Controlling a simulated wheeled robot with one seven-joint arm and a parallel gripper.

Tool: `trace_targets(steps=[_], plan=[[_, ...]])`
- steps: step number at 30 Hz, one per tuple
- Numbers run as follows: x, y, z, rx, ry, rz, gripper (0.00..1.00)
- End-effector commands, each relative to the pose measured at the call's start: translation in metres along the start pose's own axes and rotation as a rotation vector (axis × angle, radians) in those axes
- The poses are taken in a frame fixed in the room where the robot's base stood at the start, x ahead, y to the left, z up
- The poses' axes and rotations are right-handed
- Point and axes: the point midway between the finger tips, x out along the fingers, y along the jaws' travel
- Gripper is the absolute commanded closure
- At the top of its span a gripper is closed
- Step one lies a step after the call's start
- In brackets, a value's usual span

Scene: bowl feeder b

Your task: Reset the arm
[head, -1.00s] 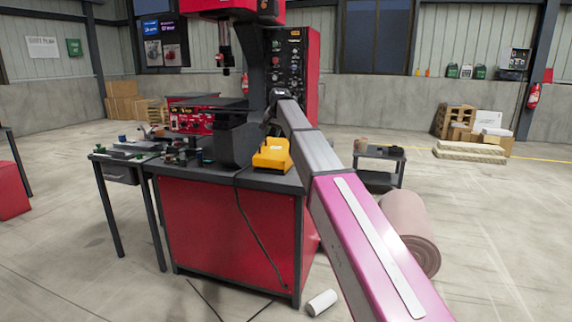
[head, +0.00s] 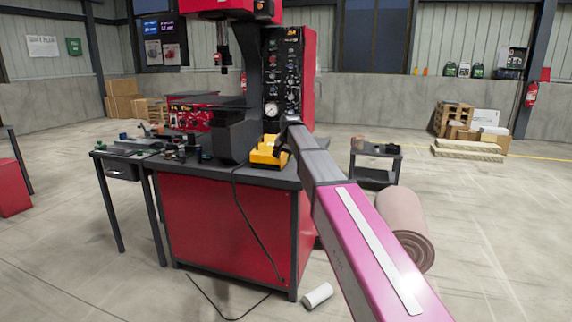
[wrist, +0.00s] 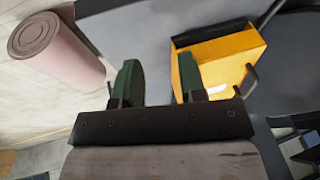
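My arm reaches from the lower right of the head view toward the red machine bench. My gripper (head: 285,136) is at its far end, beside the yellow box (head: 265,152) on the bench top; the fingers are too small to make out there. In the wrist view my gripper (wrist: 160,84) shows two green-padded fingers spread apart with nothing between them. The yellow box also shows in the wrist view (wrist: 228,62), just beyond the right finger. I cannot tell if the finger touches it.
The red bench (head: 228,225) carries a machine with a gauge panel (head: 283,75). A pink roll (head: 405,228) and a dark cart (head: 376,165) stand to the right. A white cylinder (head: 318,295) lies on the floor before the bench.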

Motion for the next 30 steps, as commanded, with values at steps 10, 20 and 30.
trace_targets(steps=[10, 20, 30], plan=[[0.080, 0.119, 0.110, -0.066, -0.093, 0.080, 0.62], [0.130, 0.228, 0.232, -0.141, -0.202, 0.145, 0.62], [0.146, 0.316, 0.357, -0.214, -0.318, 0.184, 0.62]])
